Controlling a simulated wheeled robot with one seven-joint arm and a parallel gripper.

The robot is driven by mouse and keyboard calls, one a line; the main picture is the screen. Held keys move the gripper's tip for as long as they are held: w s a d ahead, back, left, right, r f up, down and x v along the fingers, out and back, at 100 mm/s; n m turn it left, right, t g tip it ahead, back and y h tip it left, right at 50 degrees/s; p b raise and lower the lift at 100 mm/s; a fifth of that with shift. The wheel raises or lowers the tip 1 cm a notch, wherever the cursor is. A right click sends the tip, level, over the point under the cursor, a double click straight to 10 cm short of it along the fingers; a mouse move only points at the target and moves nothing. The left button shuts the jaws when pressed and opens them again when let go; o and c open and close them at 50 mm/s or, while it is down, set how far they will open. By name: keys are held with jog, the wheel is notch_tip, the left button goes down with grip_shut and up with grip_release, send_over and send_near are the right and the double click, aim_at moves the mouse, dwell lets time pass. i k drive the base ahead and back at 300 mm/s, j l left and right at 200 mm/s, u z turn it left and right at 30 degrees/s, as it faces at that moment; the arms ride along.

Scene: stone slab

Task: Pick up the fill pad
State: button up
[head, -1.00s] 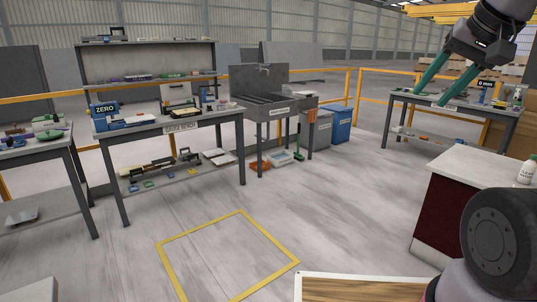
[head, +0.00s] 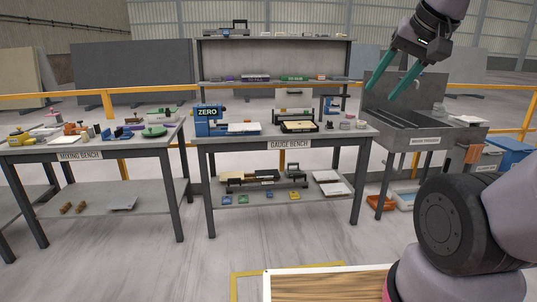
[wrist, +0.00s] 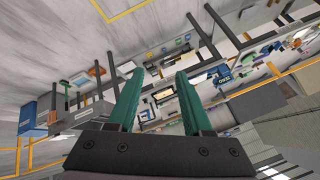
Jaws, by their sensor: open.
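I cannot tell which item is the fill pad; the small items on the benches are too small to identify. My gripper (head: 380,93) is open and empty, with two teal fingers, raised in the air at the upper right of the head view, in front of the sink. In the wrist view my gripper (wrist: 160,76) points toward the gauge bench from a distance, with nothing between its fingers. The gauge bench (head: 235,143) holds a blue device marked ZERO (head: 208,120), trays and small parts. The mixing bench (head: 110,153) holds a green round item (head: 154,131) and several small items.
The gauge bench's upper shelf carries a purple box (head: 255,78) and a green box (head: 294,78). A grey sink (head: 415,127) stands to the right, with bins beyond. A wood-topped surface (head: 325,286) is close in front. A yellow rail runs behind; the floor before the benches is clear.

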aim_at(329, 126)
jog(key=i+z, duration=0.15)
jog(key=i, duration=0.5)
jog(key=i+j+z, duration=0.15)
jog(key=i, duration=0.5)
jog(key=i+j+z, duration=0.15)
jog(key=i, duration=0.55)
jog(key=i+z, duration=0.25)
jog(key=i, duration=0.4)
jog(key=i+j+z, duration=0.25)
jog(key=i, duration=0.4)
